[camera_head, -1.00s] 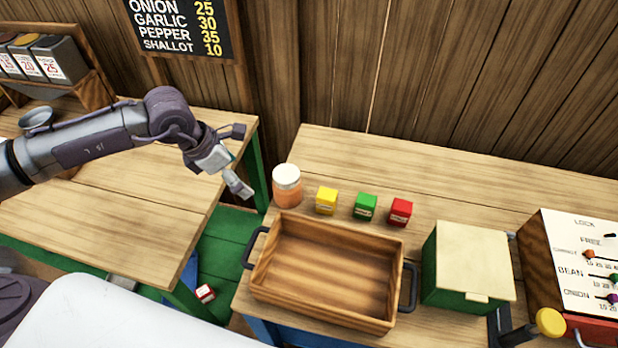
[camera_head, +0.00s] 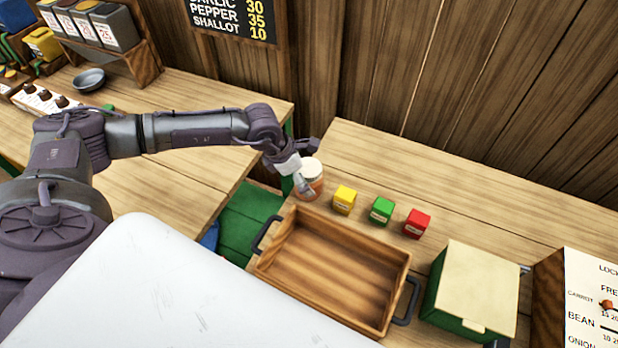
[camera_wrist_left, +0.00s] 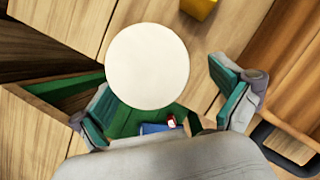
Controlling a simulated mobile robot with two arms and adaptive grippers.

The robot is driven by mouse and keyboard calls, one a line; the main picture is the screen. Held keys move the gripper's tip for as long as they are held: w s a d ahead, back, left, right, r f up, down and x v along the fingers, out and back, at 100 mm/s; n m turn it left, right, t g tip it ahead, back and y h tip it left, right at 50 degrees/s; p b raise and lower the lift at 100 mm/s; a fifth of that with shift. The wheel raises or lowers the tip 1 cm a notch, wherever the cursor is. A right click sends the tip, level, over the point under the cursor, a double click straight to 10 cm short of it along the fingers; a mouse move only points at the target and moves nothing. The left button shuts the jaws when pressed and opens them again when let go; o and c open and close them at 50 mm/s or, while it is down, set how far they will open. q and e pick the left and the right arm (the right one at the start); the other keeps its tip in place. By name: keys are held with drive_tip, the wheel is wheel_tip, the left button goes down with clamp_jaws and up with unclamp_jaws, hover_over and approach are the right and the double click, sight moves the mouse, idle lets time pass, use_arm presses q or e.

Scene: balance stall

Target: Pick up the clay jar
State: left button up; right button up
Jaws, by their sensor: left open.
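The clay jar (camera_head: 311,172) is orange-brown with a white lid and stands upright at the left end of the right-hand table. In the left wrist view its round white lid (camera_wrist_left: 153,67) shows from above, between and just beyond the fingertips. My left gripper (camera_head: 301,186) is at the jar's near left side, partly covering it. In the left wrist view the two teal-padded fingers (camera_wrist_left: 163,108) are spread wide and empty. I cannot tell whether a finger touches the jar. My right gripper is not in view.
A wooden tray (camera_head: 284,217) with dark handles lies in front of the jar. Yellow (camera_head: 344,199), green (camera_head: 381,210) and red (camera_head: 417,223) boxes stand in a row to its right. A green box with a cream lid (camera_head: 473,287) is further right. A gap separates the two tables.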

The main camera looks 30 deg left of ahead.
use_arm(q)
drive_tip(key=shift+w+p+x, duration=0.15)
drive_tip(key=shift+p+x, duration=0.1)
drive_tip(key=shift+x, duration=0.7)
drive_tip(key=shift+w+p+x, duration=0.15)
drive_tip(key=shift+p+x, duration=0.05)
drive_tip(key=shift+x, duration=0.75)
drive_tip(key=shift+s+r, duration=0.1)
drive_tip(key=shift+s, duration=0.1)
drive_tip(key=c, duration=1.4)
